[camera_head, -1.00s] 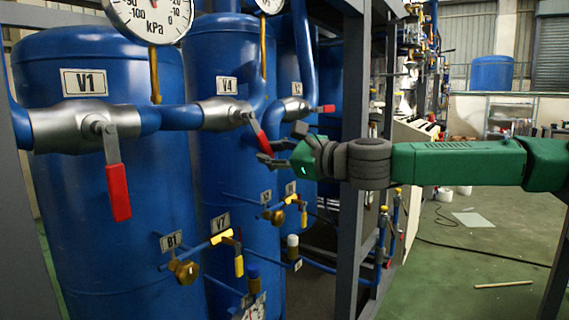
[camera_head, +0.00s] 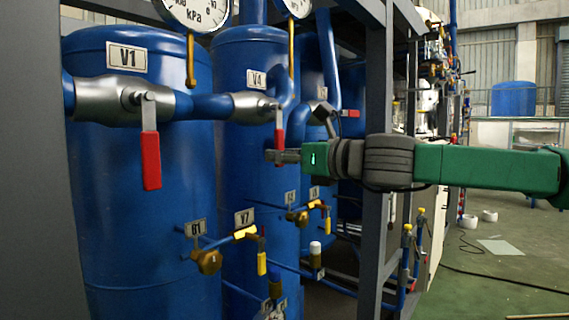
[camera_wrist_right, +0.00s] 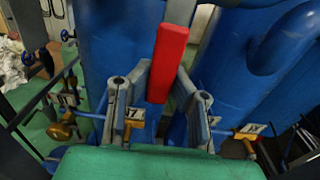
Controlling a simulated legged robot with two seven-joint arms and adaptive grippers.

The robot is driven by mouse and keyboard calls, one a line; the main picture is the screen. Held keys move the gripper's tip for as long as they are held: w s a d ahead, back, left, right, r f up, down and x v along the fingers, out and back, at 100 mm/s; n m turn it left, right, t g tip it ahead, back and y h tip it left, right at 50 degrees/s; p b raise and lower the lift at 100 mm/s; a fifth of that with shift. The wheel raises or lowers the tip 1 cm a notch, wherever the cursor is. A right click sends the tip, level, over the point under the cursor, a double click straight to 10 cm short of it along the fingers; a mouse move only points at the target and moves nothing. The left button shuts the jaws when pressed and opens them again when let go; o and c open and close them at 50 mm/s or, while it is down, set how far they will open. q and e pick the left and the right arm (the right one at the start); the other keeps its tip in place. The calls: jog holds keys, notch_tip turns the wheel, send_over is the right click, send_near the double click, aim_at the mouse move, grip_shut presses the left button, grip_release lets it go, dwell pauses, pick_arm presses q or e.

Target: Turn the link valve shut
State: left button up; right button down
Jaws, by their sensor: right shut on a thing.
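The valve under the V4 label (camera_head: 257,79) has a silver body (camera_head: 250,105) on the blue pipe and a red-sleeved lever (camera_head: 279,143) that hangs almost straight down. My right gripper (camera_head: 283,156) comes in from the right and is shut on the lower part of this red lever. In the right wrist view, the red lever (camera_wrist_right: 168,62) lies between the two grey fingers (camera_wrist_right: 158,100). The V1 valve (camera_head: 140,101) to the left has its own red lever (camera_head: 151,160), also hanging down. Which valve is the link valve is not labelled. My left gripper is out of view.
Blue tanks (camera_head: 135,220) stand behind the valves. Lower down are small brass valves (camera_head: 207,261) with yellow levers. A grey frame post (camera_head: 374,240) stands close below my right arm. Another red lever (camera_head: 350,113) lies further back. Open floor is at the right.

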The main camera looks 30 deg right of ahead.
jog(key=shift+d+r, duration=0.15)
jog(key=shift+r, duration=0.8)
jog(key=c, duration=1.4)
grip_release()
jog(key=shift+a+f, duration=0.25)
jog(key=shift+a, duration=0.05)
jog(key=shift+s+d+f, duration=0.1)
jog(key=shift+s+d, duration=0.15)
jog(key=v, duration=1.1)
jog(key=shift+s, duration=0.2)
jog(key=shift+a+f, duration=0.1)
jog(key=shift+f, duration=0.1)
